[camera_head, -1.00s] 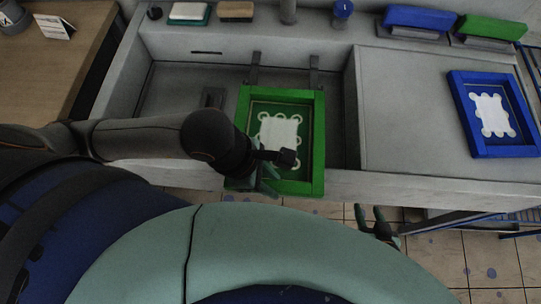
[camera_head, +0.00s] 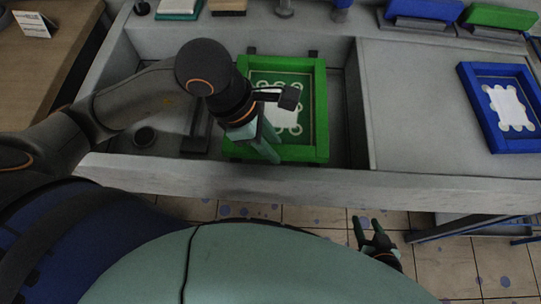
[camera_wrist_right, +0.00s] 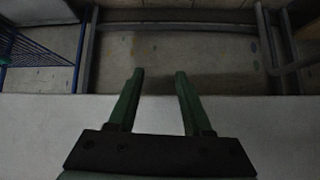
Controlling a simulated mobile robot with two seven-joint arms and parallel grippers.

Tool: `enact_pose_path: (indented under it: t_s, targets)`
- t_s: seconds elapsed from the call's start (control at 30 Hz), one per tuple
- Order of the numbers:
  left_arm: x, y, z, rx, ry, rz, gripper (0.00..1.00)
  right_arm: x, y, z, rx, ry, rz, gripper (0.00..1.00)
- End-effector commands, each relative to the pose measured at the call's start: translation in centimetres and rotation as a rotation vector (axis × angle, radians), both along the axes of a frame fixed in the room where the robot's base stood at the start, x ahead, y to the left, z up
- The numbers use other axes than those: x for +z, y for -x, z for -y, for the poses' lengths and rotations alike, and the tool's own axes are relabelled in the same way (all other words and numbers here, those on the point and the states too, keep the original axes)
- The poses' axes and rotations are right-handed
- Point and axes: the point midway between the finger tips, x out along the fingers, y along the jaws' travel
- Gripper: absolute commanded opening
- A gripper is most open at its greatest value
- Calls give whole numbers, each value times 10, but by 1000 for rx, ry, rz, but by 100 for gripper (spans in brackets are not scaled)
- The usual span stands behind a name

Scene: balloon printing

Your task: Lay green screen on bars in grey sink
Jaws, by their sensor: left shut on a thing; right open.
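The green screen (camera_head: 320,110), a green frame with a pale printed pattern inside, lies over the grey sink (camera_head: 215,190), its near edge just behind the sink's front wall. It covers most of the bars; only their far ends (camera_head: 313,53) show behind it. Whether it rests fully on them is hidden. My left gripper (camera_head: 268,150) is shut on the green screen at its near edge, left of the middle. My right gripper (camera_head: 372,235) is open and empty, low in front of the counter; its parted fingers (camera_wrist_right: 158,95) show in the right wrist view.
A blue screen (camera_head: 475,110) lies on the counter right of the sink. Blue (camera_head: 425,10) and green (camera_head: 500,17) blocks stand on the back ledge. A wooden table (camera_head: 50,60) is at the left.

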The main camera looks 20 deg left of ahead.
Motion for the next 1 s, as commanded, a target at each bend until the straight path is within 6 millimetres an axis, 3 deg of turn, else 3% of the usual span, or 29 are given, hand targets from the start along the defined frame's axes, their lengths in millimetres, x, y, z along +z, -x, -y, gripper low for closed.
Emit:
enact_pose_path:
  t_s: [0.17,0.8,1.0]
  targets:
    - [-2,-18,-6,3,1,1,0,2,-1,0,0,-1,3,50]
    - [-47,-63,-18,3,2,2,0,-16,-10,-17,31,-19,3,50]
    - [-63,-64,-18,0,1,4,0,-26,-13,-21,41,-24,1,50]
